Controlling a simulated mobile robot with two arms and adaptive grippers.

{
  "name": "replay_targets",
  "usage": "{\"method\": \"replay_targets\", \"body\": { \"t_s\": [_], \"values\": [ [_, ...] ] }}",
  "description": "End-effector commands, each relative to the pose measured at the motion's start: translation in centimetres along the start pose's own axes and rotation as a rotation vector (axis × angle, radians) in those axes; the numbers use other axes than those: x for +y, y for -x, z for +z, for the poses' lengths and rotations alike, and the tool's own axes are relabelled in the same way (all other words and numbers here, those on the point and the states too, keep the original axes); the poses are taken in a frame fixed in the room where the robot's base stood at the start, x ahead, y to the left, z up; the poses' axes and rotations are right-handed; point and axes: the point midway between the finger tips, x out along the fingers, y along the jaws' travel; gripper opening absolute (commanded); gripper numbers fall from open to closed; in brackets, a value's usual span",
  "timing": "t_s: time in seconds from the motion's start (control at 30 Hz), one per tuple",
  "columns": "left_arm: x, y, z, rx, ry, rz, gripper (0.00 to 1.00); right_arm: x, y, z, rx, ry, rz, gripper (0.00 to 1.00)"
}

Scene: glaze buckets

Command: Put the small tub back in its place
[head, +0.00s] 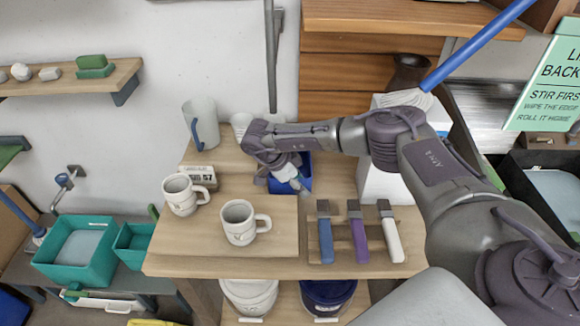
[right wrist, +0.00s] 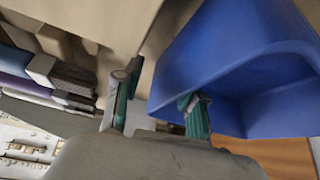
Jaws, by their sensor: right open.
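A small blue tub (head: 304,172) stands on the wooden table, partly hidden behind my right gripper (head: 290,184). In the right wrist view the blue tub (right wrist: 235,50) fills the upper right, open side showing. My right gripper (right wrist: 158,108) is open there. One finger is outside the tub's near wall, and the other overlaps the tub; I cannot tell whether they touch it. A small teal tub (head: 133,246) sits beside a larger teal tub (head: 78,252) at the far left. My left gripper is not in view.
Two white mugs (head: 184,194) (head: 240,222) stand left of my right gripper. Blue, purple and white handled tools (head: 358,235) lie at the table's front right. A grey pitcher (head: 201,124) stands behind. Lidded buckets (head: 328,296) sit below.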

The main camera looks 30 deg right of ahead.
Motion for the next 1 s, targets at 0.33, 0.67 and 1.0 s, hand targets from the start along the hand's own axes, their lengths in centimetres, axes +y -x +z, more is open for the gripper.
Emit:
{"method": "replay_targets", "body": {
  "t_s": [0.33, 0.67, 1.0],
  "values": [
    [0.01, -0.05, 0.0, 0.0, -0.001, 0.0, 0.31, -0.01, 0.03, 0.01, 0.0, 0.0, 0.0, 0.07],
    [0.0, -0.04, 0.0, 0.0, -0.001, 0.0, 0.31, -0.03, 0.09, 0.0, 0.0, -0.001, -0.001, 0.0],
    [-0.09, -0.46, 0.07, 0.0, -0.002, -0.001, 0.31, -0.09, 0.78, -0.4, -0.001, -0.001, -0.002, 0.0]
  ]
}}
